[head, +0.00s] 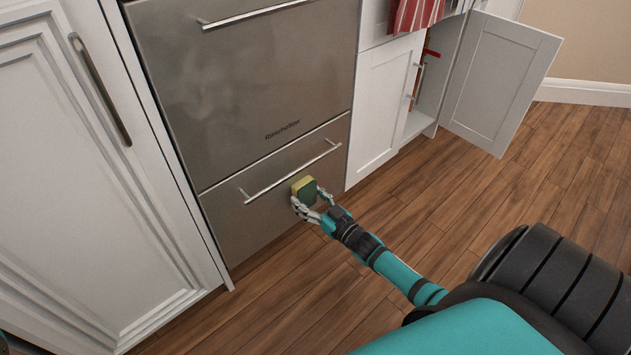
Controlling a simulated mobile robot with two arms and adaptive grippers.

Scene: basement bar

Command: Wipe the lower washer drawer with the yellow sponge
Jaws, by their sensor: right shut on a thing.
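The lower washer drawer (237,222) is the stainless steel front under the larger steel panel, with a silver bar handle (290,172) across its upper part. My right gripper (305,202) is shut on the yellow sponge (303,186), which has a dark green side. The sponge is at the right part of the drawer front, just below the handle's right half. It looks close against the steel, but I cannot tell whether it touches. My left gripper is not in view.
A larger steel panel (240,80) with its own handle is above the drawer. A white cabinet (80,170) stands at the left. At the right, a white cabinet door (500,85) hangs open over the wooden floor (440,210). The floor before the drawer is clear.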

